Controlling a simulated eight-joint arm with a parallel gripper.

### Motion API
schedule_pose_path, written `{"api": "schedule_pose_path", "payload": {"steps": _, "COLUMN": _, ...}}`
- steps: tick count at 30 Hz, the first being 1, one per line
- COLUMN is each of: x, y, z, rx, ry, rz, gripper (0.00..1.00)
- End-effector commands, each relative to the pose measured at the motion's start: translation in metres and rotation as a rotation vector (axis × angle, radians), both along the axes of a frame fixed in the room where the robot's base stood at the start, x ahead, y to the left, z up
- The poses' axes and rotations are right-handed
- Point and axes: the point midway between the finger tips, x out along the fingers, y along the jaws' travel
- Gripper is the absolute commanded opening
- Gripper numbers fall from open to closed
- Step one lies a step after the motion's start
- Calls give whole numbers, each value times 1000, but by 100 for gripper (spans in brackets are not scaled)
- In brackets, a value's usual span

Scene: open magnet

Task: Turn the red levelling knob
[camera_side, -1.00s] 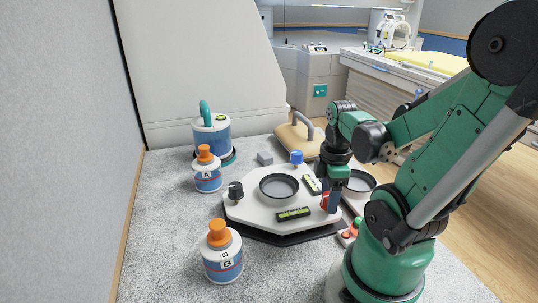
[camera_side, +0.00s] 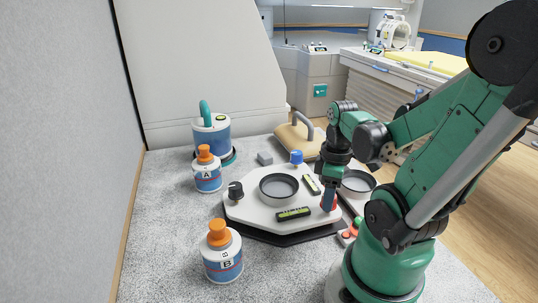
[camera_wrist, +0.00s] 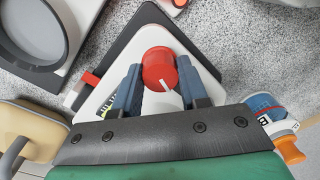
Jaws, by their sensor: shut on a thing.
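The red levelling knob (camera_wrist: 158,66) is round, with a white pointer mark, at one corner of the white levelling plate (camera_wrist: 205,78). My gripper (camera_wrist: 160,74) is shut on it, with one blue-grey finger on each side. In the side view my gripper (camera_side: 328,197) points straight down at the plate's right corner. The knob (camera_side: 336,205) is mostly hidden there behind the finger; a little red shows. The white plate (camera_side: 252,212) also carries a black knob (camera_side: 236,191), a blue knob (camera_side: 297,157), a round dish and two green levels (camera_side: 293,214).
Bottle A (camera_side: 208,175) and bottle B (camera_side: 222,262) have orange caps and stand left of the plate. A blue-and-white canister (camera_side: 211,137) stands behind. A small box with red and green buttons (camera_side: 348,236) lies close to the right.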

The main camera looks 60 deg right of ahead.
Motion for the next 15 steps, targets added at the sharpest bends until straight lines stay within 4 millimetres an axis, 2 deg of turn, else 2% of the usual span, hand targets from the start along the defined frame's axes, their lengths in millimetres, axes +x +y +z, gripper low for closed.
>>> {"api": "schedule_pose_path", "payload": {"steps": 15, "x": -1, "y": 0, "z": 0, "rx": 0, "ry": 2, "rz": -492, "gripper": 0}}
